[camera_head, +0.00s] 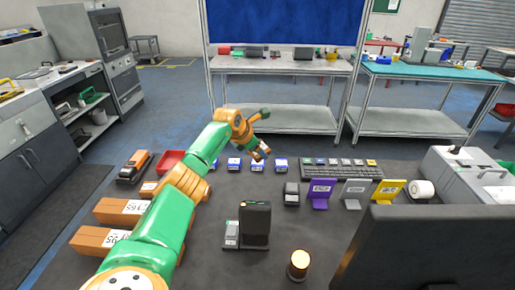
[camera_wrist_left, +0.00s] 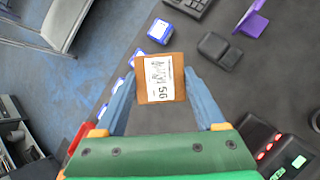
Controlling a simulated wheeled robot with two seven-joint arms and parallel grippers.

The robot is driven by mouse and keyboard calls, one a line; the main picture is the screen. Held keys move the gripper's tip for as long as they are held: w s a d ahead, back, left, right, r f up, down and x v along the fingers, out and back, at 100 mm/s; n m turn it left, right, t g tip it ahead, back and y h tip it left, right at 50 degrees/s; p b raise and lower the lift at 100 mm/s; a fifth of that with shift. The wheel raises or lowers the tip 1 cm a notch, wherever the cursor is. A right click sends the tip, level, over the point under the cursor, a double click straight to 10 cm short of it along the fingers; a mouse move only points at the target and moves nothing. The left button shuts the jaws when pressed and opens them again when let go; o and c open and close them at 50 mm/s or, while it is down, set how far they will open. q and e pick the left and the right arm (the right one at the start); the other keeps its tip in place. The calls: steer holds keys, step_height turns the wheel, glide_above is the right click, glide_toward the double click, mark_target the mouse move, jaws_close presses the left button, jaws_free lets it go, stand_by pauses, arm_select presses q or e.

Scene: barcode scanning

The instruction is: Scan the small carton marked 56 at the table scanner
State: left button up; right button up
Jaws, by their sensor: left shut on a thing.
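The small brown carton (camera_wrist_left: 152,95) has a white label reading 56, which faces the camera in the left wrist view. My left gripper (camera_wrist_left: 166,100) is shut on it, with one blue-grey finger on each side. In the head view my left gripper (camera_head: 258,152) is above the table's far middle, and the carton is hard to make out there. A black upright device (camera_head: 257,222), which looks like the table scanner, stands nearer the front. It shows with red lights in the left wrist view (camera_wrist_left: 262,138), to the right of and apart from the carton. My right gripper is not in view.
Larger brown cartons (camera_head: 122,211) and a red tray (camera_head: 170,160) lie at the left. Several small blue-and-white boxes (camera_head: 234,164) form a row. A dark monitor (camera_head: 430,245) blocks the front right.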

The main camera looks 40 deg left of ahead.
mark_target(256, 192)
arm_select(q)
steer(key=f+b, duration=0.1)
steer(key=f, duration=0.1)
steer(key=f+b, duration=0.1)
steer(key=f, duration=0.1)
steer(key=shift+w, duration=0.4)
steer(key=f+b, duration=0.4)
steer(key=b, duration=0.1)
steer(key=s+f+b, duration=0.1)
steer(key=f+b, duration=0.1)
steer(key=f, duration=0.1)
steer(key=shift+b, duration=0.35)
steer(key=s+d+f+b, duration=0.1)
steer(key=f+b, duration=0.1)
steer(key=s+d+f+b, duration=0.1)
steer(key=s+f+b, duration=0.1)
steer(key=b, duration=0.1)
steer(key=shift+s+d, duration=0.2)
steer(key=shift+d, duration=0.2)
steer(key=shift+s+d+f+b, duration=0.1)
steer(key=shift+s+d+b, duration=0.1)
steer(key=shift+b, duration=0.15)
stand_by(0.9)
